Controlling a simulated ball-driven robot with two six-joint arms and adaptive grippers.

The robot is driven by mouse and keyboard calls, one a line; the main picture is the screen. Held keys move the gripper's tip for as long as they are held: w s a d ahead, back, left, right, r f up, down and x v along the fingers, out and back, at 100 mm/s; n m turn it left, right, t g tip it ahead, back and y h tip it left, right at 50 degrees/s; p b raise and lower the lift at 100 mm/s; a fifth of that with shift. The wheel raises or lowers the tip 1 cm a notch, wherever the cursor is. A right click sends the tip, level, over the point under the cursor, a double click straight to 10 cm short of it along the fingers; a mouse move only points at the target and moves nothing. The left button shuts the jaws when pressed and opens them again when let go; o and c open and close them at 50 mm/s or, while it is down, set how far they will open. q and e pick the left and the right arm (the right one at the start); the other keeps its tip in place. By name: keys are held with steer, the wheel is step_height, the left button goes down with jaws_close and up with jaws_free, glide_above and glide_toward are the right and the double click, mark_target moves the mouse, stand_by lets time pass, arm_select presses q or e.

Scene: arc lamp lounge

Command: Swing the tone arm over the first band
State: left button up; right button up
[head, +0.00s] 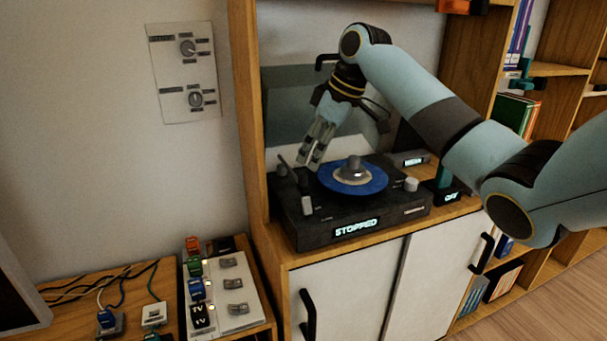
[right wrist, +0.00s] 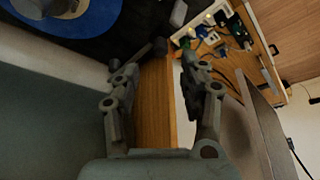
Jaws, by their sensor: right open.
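The black record player (head: 385,212) stands on the white-doored cabinet, and its display reads STOPPED. A blue record (head: 375,188) with a silver centre piece (head: 352,168) lies on it; the record also shows in the right wrist view (right wrist: 95,22). A dark rod, which looks like the tone arm (head: 284,162), is at the player's left side, off the record. In the right wrist view the dark rod (right wrist: 152,50) is close to the fingertips; contact cannot be told. My right gripper (head: 308,163) is open, pointing down over the player's left part. My left gripper is out of view.
A light grey lever (head: 307,206) stands at the player's front left and a pale knob (head: 411,184) at its right. The wooden cabinet side (head: 246,130) rises close left of the gripper. A switch panel (head: 232,292) with coloured plugs is lower left.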

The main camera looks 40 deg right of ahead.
mark_target(304, 175)
steer(key=x, duration=0.6)
steer(key=shift+f, duration=0.15)
jaws_close()
